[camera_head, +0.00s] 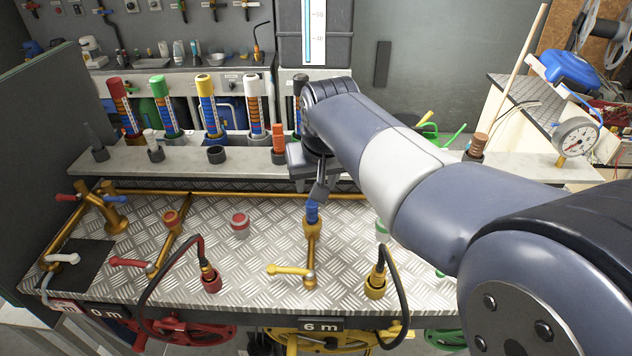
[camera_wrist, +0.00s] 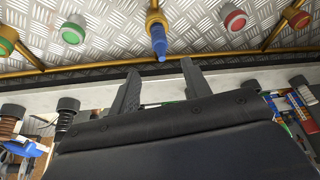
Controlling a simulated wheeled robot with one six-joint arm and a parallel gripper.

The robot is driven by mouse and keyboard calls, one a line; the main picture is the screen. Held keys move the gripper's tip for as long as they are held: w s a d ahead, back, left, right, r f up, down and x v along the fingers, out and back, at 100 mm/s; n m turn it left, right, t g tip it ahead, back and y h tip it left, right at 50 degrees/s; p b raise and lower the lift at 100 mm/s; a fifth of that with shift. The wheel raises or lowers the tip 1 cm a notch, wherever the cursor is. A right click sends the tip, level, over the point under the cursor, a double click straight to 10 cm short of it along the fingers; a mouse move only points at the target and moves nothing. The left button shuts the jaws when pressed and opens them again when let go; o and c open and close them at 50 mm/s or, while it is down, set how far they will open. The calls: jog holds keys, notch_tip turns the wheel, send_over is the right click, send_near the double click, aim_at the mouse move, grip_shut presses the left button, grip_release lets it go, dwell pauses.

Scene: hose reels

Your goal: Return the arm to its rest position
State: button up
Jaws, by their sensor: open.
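My arm (camera_head: 425,180) reaches from the lower right over the metal bench in the head view. My gripper (camera_head: 318,185) hangs above the back part of the bench, just behind and above the blue-tipped brass fitting (camera_head: 312,215). In the wrist view, my gripper (camera_wrist: 160,85) shows two dark fingers spread apart with nothing between them. The blue tip (camera_wrist: 158,42) lies beyond the fingers there, apart from them as far as I can see. Part of the gripper is hidden by the arm's wrist in the head view.
The checkered metal bench (camera_head: 180,275) carries brass pipes, a yellow-handled valve (camera_head: 290,270) and hoses. Behind it, a grey ledge (camera_head: 185,163) holds several colored cylinders and a black socket (camera_head: 216,154). A pressure gauge (camera_head: 575,137) stands at the right. A dark panel (camera_head: 45,170) borders the left.

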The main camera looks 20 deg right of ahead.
aim_at(312, 202)
jog(key=x, duration=1.2)
jog(key=shift+r, duration=0.8)
